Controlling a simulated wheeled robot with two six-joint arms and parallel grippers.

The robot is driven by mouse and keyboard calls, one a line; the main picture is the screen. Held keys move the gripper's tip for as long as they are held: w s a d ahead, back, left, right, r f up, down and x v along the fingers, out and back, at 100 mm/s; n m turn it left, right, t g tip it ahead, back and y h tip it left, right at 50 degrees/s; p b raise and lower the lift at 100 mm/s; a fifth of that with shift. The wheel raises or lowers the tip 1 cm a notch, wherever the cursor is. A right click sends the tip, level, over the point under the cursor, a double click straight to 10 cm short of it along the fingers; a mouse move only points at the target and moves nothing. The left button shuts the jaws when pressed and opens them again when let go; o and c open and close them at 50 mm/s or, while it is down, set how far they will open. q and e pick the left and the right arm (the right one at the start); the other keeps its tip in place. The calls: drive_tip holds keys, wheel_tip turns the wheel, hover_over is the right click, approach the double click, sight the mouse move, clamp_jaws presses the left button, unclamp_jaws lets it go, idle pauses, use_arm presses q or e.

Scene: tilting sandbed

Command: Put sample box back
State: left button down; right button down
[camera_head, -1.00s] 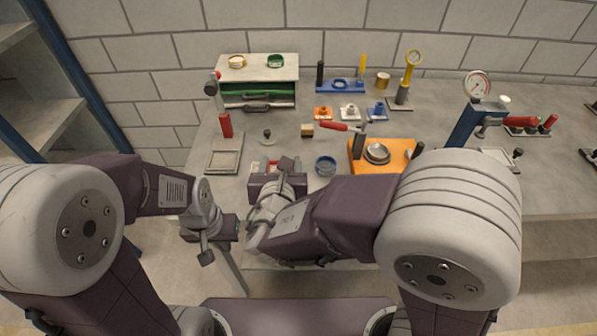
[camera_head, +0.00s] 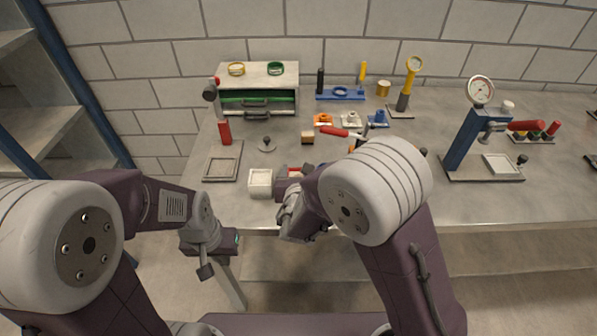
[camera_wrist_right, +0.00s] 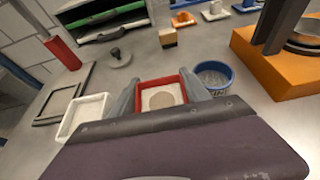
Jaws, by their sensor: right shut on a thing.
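A small red-rimmed box (camera_wrist_right: 161,94) with pale contents is between the fingers of my right gripper (camera_wrist_right: 162,100), which is shut on it. In the head view the red box (camera_head: 295,173) shows only partly, with my right gripper (camera_head: 291,190) and forearm covering the rest. A white square box (camera_head: 260,183) stands just left of the gripper, and it also shows in the right wrist view (camera_wrist_right: 72,128). My left gripper (camera_head: 218,243) hangs low in front of the table; its fingers are too unclear to read.
A grey square frame (camera_head: 207,169) lies at left, near a red-handled tool (camera_head: 225,132). A drawer cabinet (camera_head: 264,77) with a green interior stands behind. A blue cup (camera_wrist_right: 213,80) and an orange block (camera_wrist_right: 270,72) are right of the held box. A gauge press (camera_head: 463,140) stands further right.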

drive_tip(key=shift+s, duration=0.1)
drive_tip(key=shift+f, duration=0.1)
drive_tip(key=c, duration=0.8)
unclamp_jaws()
drive_tip(key=shift+r, duration=0.3)
drive_tip(key=v, duration=0.9)
drive_tip(key=shift+s, duration=0.1)
drive_tip(key=shift+b+v, duration=0.45)
drive_tip(key=shift+v, duration=0.45)
drive_tip(key=shift+s+r, duration=0.15)
drive_tip(key=shift+s, duration=0.3)
